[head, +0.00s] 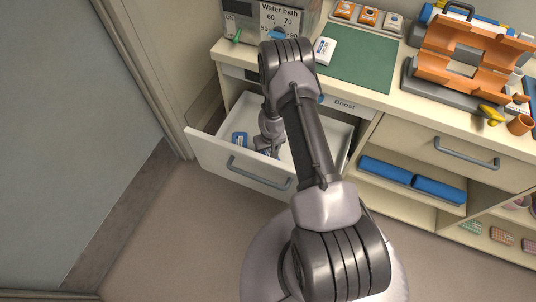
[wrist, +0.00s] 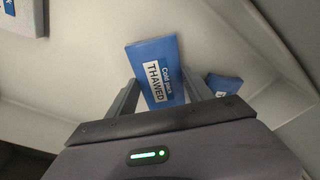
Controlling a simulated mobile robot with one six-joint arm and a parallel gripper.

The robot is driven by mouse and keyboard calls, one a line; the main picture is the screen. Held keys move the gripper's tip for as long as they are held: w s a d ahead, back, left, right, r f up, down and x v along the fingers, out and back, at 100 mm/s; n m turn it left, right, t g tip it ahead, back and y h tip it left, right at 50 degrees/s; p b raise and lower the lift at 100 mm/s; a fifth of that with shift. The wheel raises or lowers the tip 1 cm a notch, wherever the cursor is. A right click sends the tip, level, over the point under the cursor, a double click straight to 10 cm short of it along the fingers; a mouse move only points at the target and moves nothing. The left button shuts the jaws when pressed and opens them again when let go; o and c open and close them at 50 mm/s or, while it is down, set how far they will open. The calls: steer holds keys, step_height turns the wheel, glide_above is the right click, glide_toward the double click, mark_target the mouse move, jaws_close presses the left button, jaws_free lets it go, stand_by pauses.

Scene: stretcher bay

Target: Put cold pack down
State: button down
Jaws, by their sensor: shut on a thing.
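A blue cold pack (wrist: 157,68) with a white label reading THAWED is between the two fingers of my gripper (wrist: 163,98) in the wrist view. My gripper is shut on it. In the head view my gripper (head: 268,150) reaches down into the open white drawer (head: 215,152), and my arm hides part of the drawer. I cannot tell whether the held pack touches the drawer floor. Another blue pack (head: 239,139) lies in the drawer's left part. A blue piece (wrist: 225,84) also shows right of the fingers in the wrist view.
The water bath (head: 268,18) stands at the back left. An orange rack (head: 462,48) stands at the right.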

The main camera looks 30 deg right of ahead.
steer(key=shift+f+b, duration=0.3)
steer(key=shift+f, duration=0.7)
steer(key=shift+c, duration=2)
jaws_free()
